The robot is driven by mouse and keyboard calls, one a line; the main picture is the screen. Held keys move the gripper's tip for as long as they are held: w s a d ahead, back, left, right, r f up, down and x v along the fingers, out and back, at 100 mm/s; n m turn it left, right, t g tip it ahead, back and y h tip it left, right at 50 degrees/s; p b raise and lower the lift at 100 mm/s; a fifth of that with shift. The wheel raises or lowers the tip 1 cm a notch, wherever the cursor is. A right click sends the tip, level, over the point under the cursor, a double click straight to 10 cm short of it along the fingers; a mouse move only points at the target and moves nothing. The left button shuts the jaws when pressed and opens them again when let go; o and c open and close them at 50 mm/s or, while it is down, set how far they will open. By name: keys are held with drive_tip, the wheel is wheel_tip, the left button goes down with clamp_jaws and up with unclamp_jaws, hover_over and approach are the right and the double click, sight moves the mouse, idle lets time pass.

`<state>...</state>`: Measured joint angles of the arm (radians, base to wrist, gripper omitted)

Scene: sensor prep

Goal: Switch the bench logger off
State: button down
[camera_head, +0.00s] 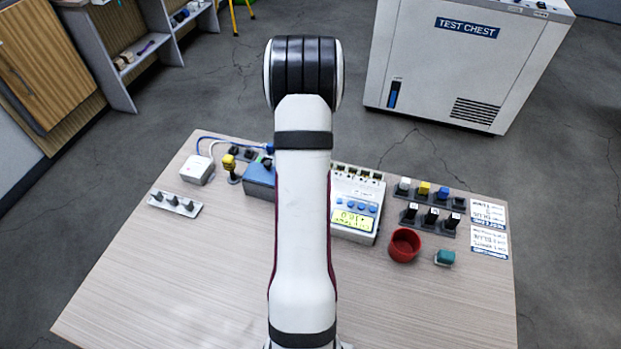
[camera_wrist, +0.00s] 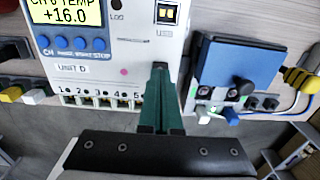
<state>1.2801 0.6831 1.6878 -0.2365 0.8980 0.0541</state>
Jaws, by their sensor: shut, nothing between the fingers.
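The bench logger is a white box with a yellow display and a row of blue buttons. In the head view the logger (camera_head: 341,236) stands at the middle of the table, partly hidden by my arm. In the wrist view the logger (camera_wrist: 130,52) fills the upper left; its display reads a TEMP line and +16.0. Numbered sockets line its lower edge. A slot marked USB (camera_wrist: 167,14) is near its top right. My gripper (camera_wrist: 160,68) has green fingers, shut and empty, over the logger's right side. Whether they touch it I cannot tell. In the head view my arm hides the gripper.
A blue box (camera_wrist: 240,72) with knobs and a yellow plug (camera_wrist: 300,80) sits right of the logger in the wrist view. The head view shows a red cup (camera_head: 404,246), a teal block (camera_head: 445,258) and a pegged strip (camera_head: 174,204). The front table (camera_head: 180,290) is clear.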

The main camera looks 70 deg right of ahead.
drive_tip(key=shift+f, duration=0.9)
idle(0.8)
drive_tip(key=shift+r, duration=3.55)
drive_tip(key=w+a+r+n, duration=0.2)
drive_tip(key=w+a+r, duration=0.15)
drive_tip(key=a, duration=0.35)
drive_tip(key=w+a+r+n, duration=0.1)
drive_tip(key=w+a+r, duration=0.1)
drive_tip(key=w+a, duration=0.35)
drive_tip(key=w+a+r+n, duration=0.2)
drive_tip(key=w+a+r, duration=0.1)
drive_tip(key=a, duration=0.5)
drive_tip(key=s+a+r+n+y, duration=0.1)
drive_tip(key=s+a+n, duration=0.1)
drive_tip(key=a, duration=0.6)
drive_tip(key=s+a+r+n, duration=0.1)
drive_tip(key=s+a+n, duration=0.1)
drive_tip(key=a, duration=0.6)
drive_tip(key=s+a+n, duration=0.3)
drive_tip(key=s+a, duration=0.4)
drive_tip(key=a, duration=0.1)
drive_tip(key=shift+s+f+y, duration=0.25)
drive_tip(key=shift+f+y, duration=0.15)
drive_tip(key=shift+f, duration=0.05)
